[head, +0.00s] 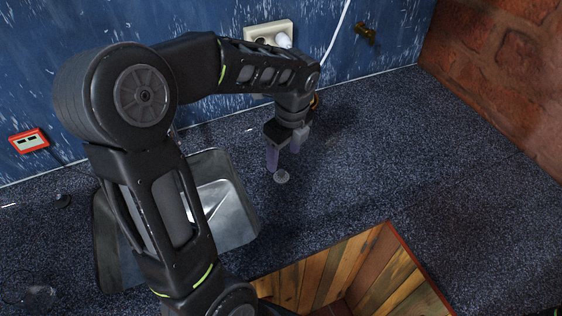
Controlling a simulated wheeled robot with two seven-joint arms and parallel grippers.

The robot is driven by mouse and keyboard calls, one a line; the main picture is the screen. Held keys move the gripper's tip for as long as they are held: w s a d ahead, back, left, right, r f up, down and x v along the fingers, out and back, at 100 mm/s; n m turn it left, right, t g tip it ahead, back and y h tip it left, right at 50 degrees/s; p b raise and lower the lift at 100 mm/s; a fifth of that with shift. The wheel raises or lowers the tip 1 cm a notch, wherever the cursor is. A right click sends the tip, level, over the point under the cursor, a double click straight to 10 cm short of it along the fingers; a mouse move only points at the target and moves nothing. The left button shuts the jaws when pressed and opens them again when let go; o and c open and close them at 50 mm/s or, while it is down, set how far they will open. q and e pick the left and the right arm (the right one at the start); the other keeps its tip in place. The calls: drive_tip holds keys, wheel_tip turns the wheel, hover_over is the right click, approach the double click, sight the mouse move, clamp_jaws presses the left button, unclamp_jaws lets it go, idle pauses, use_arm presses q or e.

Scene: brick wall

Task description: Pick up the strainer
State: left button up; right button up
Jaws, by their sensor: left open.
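A small round grey disc (282,177), which looks like the strainer, lies on the dark speckled countertop to the right of the sink. My left gripper (284,160) comes in from the left and points down right by the disc. Its two fingers are apart, with nothing seen between them. One fingertip shows just above and left of the disc in the picture; I cannot tell whether it touches. My right gripper is not in view.
The metal sink (236,222) is partly hidden behind my left arm. A wood-lined opening (345,262) lies at the front. A white wall outlet (268,33) with a cable is at the back. The counter (400,150) is clear on the right, up to a brick wall.

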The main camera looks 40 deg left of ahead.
sight(282, 172)
use_arm(q)
drive_tip(key=shift+a, duration=0.1)
drive_tip(key=shift+a+f, duration=0.1)
drive_tip(key=shift+f, duration=1.2)
drive_tip(key=f, duration=0.2)
drive_tip(key=f+p, duration=0.1)
drive_tip(key=f, duration=0.2)
drive_tip(key=shift+w+a+f, duration=0.1)
drive_tip(key=shift+a, duration=0.1)
drive_tip(key=shift+c, duration=0.4)
clamp_jaws()
